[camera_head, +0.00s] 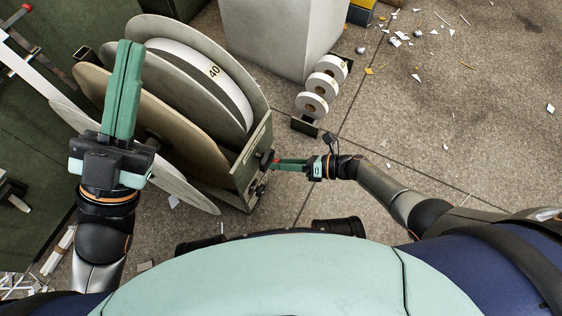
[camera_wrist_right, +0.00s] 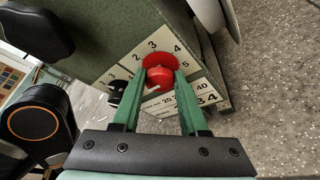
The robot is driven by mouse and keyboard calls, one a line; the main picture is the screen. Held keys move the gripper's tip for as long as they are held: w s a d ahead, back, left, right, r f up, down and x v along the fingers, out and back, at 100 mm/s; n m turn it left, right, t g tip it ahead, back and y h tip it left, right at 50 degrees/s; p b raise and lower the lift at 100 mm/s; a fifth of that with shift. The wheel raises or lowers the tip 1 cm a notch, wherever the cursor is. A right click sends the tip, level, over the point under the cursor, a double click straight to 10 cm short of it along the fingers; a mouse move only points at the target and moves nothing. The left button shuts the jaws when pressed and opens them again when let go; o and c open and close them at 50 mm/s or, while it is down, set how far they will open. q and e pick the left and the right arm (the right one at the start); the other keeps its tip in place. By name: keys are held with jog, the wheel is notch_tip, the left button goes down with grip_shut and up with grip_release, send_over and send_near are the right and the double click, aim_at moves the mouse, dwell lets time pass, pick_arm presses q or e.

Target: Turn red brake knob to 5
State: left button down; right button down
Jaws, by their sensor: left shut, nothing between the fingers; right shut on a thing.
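The red brake knob (camera_wrist_right: 159,72) sits on the front panel of the green feeder, in front of a white dial plate with the numbers 2, 3, 4 and 5 (camera_wrist_right: 165,48). My right gripper (camera_wrist_right: 160,88) is shut on the red knob, one green finger on each side. A white mark shows on the knob's lower left; I cannot tell which number the setting is at. In the head view my right gripper (camera_head: 275,163) reaches the feeder's front from the right. My left gripper (camera_head: 126,50) is shut and empty, raised over the feeder's left side.
The feeder (camera_head: 252,165) holds large reels, one marked 40 (camera_head: 213,72). A black knob (camera_wrist_right: 117,88) is left of the red one. Small white rolls (camera_head: 312,104) stand beside a grey block (camera_head: 280,35). The floor at right is open, with scattered scraps.

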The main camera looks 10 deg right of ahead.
jog(key=shift+c, duration=2.2)
grip_release()
jog(key=p+v, duration=0.2)
jog(key=v, duration=1)
jog(key=shift+s+d+p, duration=0.2)
jog(key=shift+d+p, duration=0.05)
jog(key=shift+p, duration=0.1)
